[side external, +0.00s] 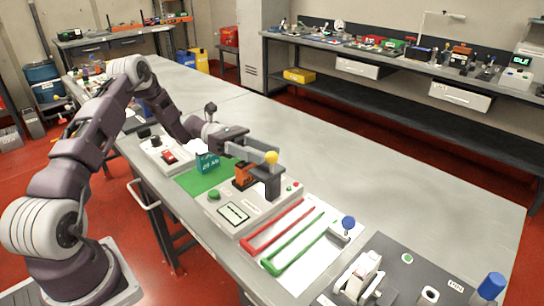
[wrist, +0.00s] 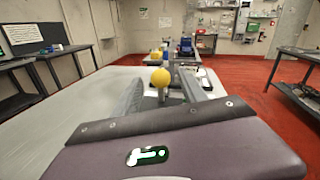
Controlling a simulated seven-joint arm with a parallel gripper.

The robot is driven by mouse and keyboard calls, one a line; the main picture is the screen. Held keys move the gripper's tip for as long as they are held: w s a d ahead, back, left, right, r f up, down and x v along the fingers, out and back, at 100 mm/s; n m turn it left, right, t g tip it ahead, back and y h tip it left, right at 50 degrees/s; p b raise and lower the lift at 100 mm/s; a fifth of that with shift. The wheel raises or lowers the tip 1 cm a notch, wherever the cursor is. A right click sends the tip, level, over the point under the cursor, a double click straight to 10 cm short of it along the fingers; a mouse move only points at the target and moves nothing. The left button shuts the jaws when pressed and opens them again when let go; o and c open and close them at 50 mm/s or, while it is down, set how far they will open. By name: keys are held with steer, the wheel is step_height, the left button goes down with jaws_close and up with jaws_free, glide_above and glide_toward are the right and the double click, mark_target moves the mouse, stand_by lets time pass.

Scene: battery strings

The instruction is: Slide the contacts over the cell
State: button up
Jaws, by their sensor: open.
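In the wrist view the knob (wrist: 160,77) shows between the two spread fingers (wrist: 160,92). Whether either finger touches it I cannot tell. The cell and contacts are hidden in the wrist view.
A teal labelled block (side external: 208,163) stands on a green mat (side external: 190,181) left of the tester. Red (side external: 280,226) and green (side external: 294,245) U-shaped bars lie on a white sheet at right. A dark panel (side external: 415,272) sits at front right.

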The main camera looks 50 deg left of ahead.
mark_target(267, 154)
steer(key=d, duration=0.3)
steer(key=shift+w+d, duration=0.15)
steer(key=shift+w, duration=0.15)
jaws_close()
stand_by(1.1)
